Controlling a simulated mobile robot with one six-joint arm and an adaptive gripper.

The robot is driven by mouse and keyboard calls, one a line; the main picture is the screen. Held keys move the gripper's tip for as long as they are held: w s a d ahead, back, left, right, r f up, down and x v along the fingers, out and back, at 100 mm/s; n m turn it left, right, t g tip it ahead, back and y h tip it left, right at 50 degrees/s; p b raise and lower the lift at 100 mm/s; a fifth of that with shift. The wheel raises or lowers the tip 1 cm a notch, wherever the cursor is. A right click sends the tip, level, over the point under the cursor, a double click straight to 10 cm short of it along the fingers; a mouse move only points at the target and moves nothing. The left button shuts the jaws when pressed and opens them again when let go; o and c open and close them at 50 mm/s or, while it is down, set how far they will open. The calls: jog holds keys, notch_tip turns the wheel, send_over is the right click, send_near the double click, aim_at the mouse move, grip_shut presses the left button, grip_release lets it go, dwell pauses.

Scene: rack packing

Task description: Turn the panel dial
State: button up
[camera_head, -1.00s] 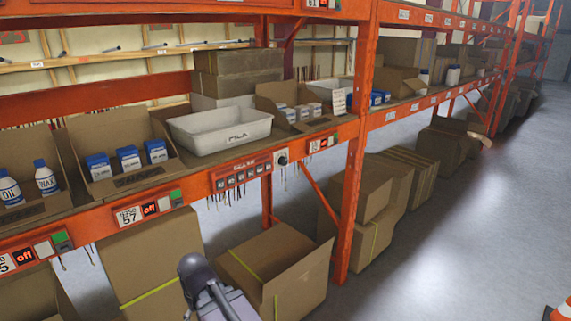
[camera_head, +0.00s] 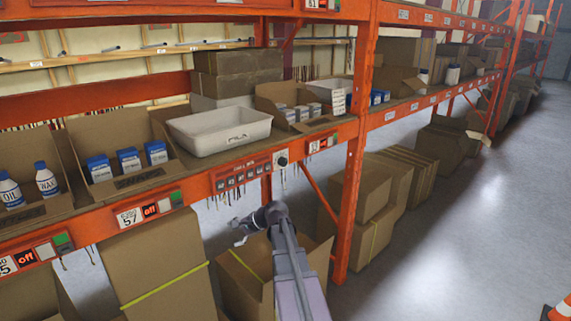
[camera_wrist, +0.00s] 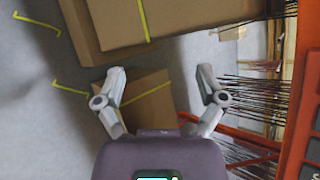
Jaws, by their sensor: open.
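The panel dial (camera_head: 282,160) is a dark round knob on a light plate on the orange shelf beam. It sits at the right end of a red button panel (camera_head: 240,179). My gripper (camera_head: 240,232) is below and to the left of the dial, apart from it, in front of the lower cartons. In the wrist view my gripper (camera_wrist: 161,74) has its two fingers spread wide with nothing between them. The dial cannot be made out in the wrist view.
A white tray (camera_head: 219,131) stands on the shelf above the panel. An orange upright post (camera_head: 353,180) stands right of the dial. An open carton (camera_head: 240,285) is below the beam. Thin dark wires hang under the beam.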

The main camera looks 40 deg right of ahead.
jog(key=w+d+r+m+t+h, duration=0.1)
jog(key=d+r+m+t, duration=0.3)
jog(key=d, duration=0.6)
jog(key=w+d+r+m+t, duration=0.1)
jog(key=d+r+m+t, duration=0.15)
jog(key=d+m, duration=0.45)
jog(key=m+t+h, duration=0.3)
jog(key=m, duration=0.2)
send_near(285, 163)
jog(key=s, duration=0.4)
jog(key=shift+s+d+p, duration=0.1)
jog(key=shift+d+p, duration=0.25)
jog(key=shift+p, duration=0.05)
jog(key=w, duration=0.4)
jog(key=w+a, duration=0.1)
jog(key=w, duration=0.4)
jog(key=w+a, duration=0.1)
jog(key=w, duration=0.3)
jog(key=shift+w+a, duration=0.1)
jog(key=shift+w, duration=0.25)
jog(key=c, duration=1.2)
